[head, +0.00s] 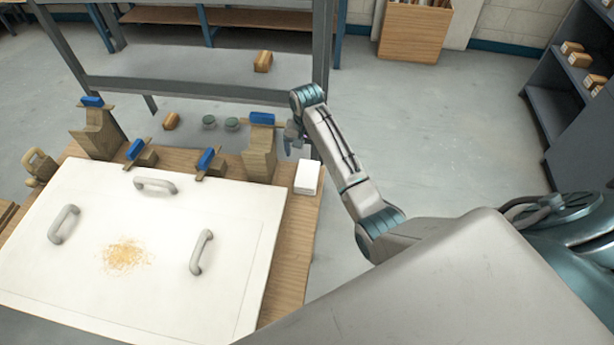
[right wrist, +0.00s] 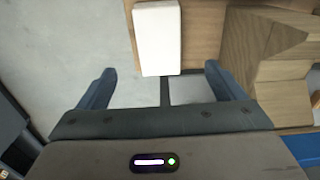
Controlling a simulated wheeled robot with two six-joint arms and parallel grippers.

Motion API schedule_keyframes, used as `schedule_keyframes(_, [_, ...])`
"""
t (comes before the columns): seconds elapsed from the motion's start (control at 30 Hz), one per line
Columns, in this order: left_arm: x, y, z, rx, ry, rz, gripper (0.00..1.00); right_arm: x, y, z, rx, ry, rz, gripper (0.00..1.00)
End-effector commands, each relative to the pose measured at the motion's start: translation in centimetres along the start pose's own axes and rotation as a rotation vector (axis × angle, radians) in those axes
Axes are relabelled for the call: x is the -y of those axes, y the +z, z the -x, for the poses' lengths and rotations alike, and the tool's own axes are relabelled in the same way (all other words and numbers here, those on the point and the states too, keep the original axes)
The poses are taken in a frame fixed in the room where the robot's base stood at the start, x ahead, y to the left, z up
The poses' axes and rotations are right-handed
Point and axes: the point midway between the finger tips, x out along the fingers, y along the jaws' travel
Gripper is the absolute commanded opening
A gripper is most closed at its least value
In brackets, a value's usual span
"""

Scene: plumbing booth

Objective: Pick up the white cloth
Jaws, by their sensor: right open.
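The white cloth (head: 308,177) is a folded, block-like rectangle lying flat on the wooden bench top, near its right edge, in the head view. In the right wrist view the cloth (right wrist: 158,38) lies ahead of the fingers, with its near end between the fingertip lines. My right gripper (head: 294,141) is open and empty, just behind the cloth in the head view and apart from it as far as I can tell. Its two fingers show on either side in the right wrist view (right wrist: 159,72). My left gripper is not in view.
A white panel (head: 240,250) with grey handles and a patch of yellowish dust covers most of the bench. A wooden block with a blue-topped clamp (head: 260,150) stands close left of my right gripper. Floor is open right of the bench.

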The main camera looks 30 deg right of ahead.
Motion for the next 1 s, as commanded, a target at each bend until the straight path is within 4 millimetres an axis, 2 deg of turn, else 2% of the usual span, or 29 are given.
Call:
schedule_keyframes(0.07, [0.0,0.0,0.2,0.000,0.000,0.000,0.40,0.2,-0.4,0.1,0.007,0.002,-0.010,0.89])
schedule_keyframes(0.33, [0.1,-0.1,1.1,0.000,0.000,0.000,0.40,0.3,-0.3,-3.8,0.012,0.004,-0.014,0.89])
schedule_keyframes(0.53, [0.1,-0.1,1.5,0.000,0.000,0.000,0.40,0.2,-0.3,-5.3,0.009,0.003,-0.014,0.89])
schedule_keyframes(0.73, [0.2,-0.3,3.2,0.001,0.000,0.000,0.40,-0.1,0.1,-7.7,0.011,0.004,-0.014,0.89])
schedule_keyframes(0.83, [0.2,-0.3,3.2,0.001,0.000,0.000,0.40,-0.1,0.0,-9.2,0.009,0.003,-0.013,0.89])
schedule_keyframes(1.0, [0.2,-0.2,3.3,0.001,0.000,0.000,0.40,-0.1,0.0,-10.3,0.007,0.002,-0.013,0.89])
